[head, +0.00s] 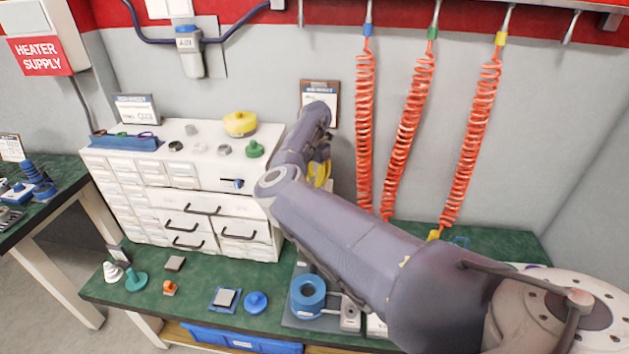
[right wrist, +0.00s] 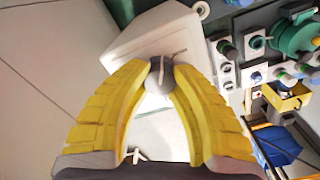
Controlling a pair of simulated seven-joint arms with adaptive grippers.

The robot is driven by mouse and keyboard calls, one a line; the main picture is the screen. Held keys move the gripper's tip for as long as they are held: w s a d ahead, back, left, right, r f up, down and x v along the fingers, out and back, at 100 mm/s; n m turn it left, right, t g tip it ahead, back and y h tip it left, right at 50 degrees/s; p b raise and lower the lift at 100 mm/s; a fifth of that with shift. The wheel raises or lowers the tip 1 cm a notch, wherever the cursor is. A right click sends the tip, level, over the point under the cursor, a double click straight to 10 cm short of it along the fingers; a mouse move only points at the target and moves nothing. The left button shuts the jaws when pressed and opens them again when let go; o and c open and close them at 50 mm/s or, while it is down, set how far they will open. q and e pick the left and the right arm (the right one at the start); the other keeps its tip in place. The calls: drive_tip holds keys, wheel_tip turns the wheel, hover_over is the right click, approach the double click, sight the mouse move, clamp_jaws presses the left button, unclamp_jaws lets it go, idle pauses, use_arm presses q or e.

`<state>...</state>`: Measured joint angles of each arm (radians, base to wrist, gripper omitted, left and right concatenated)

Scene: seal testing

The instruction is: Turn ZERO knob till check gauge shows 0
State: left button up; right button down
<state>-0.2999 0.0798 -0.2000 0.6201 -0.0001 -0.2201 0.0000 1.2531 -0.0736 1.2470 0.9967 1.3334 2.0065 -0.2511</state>
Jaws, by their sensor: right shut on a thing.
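My right gripper (head: 319,172) is mostly hidden behind my own arm in the head view, with only its yellow fingers showing in part. In the right wrist view its two yellow fingers (right wrist: 160,72) close on a small grey knob (right wrist: 159,80) with a thin pale line across its top. The knob stands in front of a white housing (right wrist: 140,40). I cannot read a ZERO label on it. No check gauge face or needle is readable in either view. My left gripper is not in view.
A white drawer cabinet (head: 205,176) stands left of my arm on the green bench (head: 195,293). Coiled orange hoses (head: 404,135) hang to the right. Fittings crowd the right wrist view's right side.

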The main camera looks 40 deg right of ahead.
sight(315, 179)
drive_tip(key=c, duration=1)
unclamp_jaws()
drive_tip(key=shift+o, duration=0.2)
wheel_tip(315, 179, up, 12)
